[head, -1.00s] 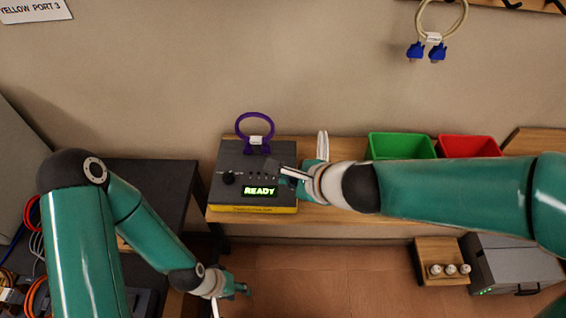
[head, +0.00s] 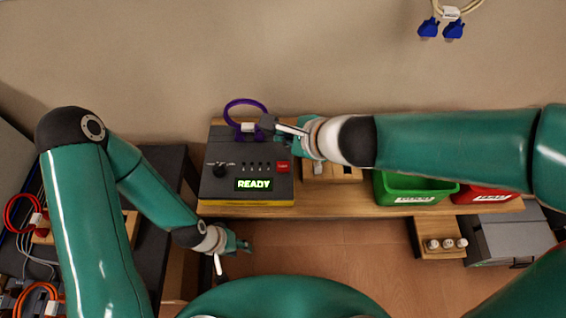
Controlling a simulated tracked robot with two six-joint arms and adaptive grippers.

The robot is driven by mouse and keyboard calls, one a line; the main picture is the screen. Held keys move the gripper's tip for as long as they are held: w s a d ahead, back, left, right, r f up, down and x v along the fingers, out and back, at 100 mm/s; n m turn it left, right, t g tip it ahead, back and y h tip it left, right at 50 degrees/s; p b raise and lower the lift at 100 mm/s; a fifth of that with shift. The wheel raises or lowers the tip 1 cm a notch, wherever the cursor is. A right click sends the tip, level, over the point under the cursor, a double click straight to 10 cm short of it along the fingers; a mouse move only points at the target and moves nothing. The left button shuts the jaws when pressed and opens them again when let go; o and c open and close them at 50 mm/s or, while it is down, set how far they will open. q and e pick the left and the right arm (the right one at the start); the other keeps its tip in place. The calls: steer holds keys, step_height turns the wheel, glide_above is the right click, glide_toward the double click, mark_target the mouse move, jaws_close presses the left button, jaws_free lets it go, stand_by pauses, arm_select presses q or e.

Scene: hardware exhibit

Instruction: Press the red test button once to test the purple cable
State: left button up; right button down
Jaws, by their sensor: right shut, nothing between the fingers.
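The tester (head: 220,192) is a dark grey box with a yellow front edge, standing on a wooden bench. Its green display (head: 254,184) reads READY. The red test button (head: 283,167) shows uncovered at the right side of its top. The purple cable (head: 228,108) forms a loop at the tester's back edge, with a white label on it. My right gripper (head: 268,123) is shut and empty, behind the red button and close to the purple cable's right side; I cannot tell whether they touch. My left gripper (head: 246,246) hangs low in front of the bench, too small to read.
A green bin (head: 415,190) and a red bin (head: 483,194) stand on the bench at right. A beige cable with blue connectors (head: 428,28) hangs on the wall. Red and orange cables (head: 22,211) lie at left. Open floor lies before the bench.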

mark_target(285, 168)
step_height(285, 168, down, 9)
steer(key=b, duration=0.8)
steer(key=shift+s+r, duration=0.1)
steer(key=shift+r, duration=0.1)
steer(key=shift+f+b, duration=0.1)
steer(key=shift+b, duration=0.25)
stand_by(0.6)
steer(key=shift+f, duration=0.25)
steer(key=shift+f+b, duration=0.45)
steer(key=shift+b, duration=0.2)
stand_by(0.4)
steer(key=shift+r, duration=0.1)
steer(key=shift+r+p, duration=0.8)
steer(key=shift+p, duration=0.1)
